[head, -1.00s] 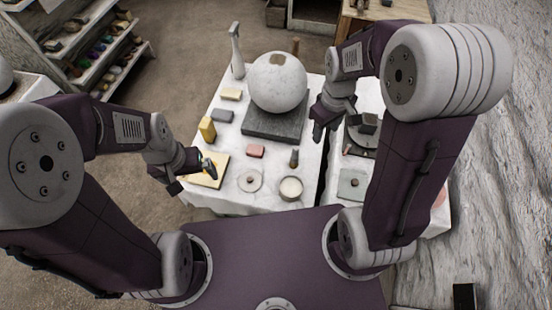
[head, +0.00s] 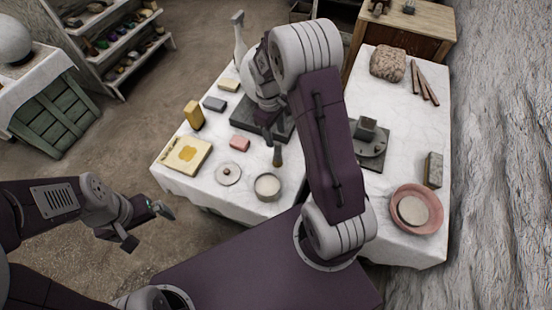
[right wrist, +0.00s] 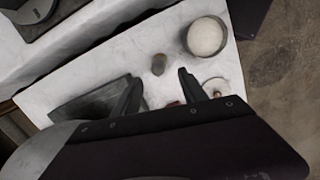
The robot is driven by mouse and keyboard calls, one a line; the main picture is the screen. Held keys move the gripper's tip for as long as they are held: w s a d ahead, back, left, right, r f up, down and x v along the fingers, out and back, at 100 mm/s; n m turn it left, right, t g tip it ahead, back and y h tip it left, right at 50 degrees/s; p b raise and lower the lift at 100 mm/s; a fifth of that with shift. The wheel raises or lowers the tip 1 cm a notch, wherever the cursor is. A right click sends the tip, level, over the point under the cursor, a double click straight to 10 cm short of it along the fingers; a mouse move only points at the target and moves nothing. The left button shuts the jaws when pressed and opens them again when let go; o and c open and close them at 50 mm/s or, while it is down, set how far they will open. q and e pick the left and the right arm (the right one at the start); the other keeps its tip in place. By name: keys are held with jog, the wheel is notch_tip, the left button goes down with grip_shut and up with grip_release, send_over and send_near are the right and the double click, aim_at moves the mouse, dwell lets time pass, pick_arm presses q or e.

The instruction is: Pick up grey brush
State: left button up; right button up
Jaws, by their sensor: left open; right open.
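A small grey-brown upright piece, which looks like the grey brush (head: 277,158), stands on the white table between the pink block and a round bowl. It also shows in the right wrist view (right wrist: 159,65), just beyond the gap between the fingertips. My right gripper (right wrist: 160,86) is open and empty, above the table and pointing toward the brush, apart from it. In the head view its fingers are small and partly merged with the dark slab. My left gripper (head: 148,226) is open and empty, off the table's front left edge.
A pink bowl (head: 431,192) stands at the right.

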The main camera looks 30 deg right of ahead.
aim_at(277, 144)
jog(key=f, duration=0.2)
jog(key=f+b, duration=0.1)
jog(key=shift+s+d+f, duration=0.2)
jog(key=shift+s+f, duration=0.1)
jog(key=shift+f, duration=0.05)
jog(key=f, duration=0.1)
jog(key=f+b, duration=0.1)
jog(key=f, duration=0.3)
jog(key=shift+s+d+f+b, duration=0.1)
jog(key=shift+s+d+b, duration=0.15)
jog(key=shift+b, duration=0.1)
grip_shut()
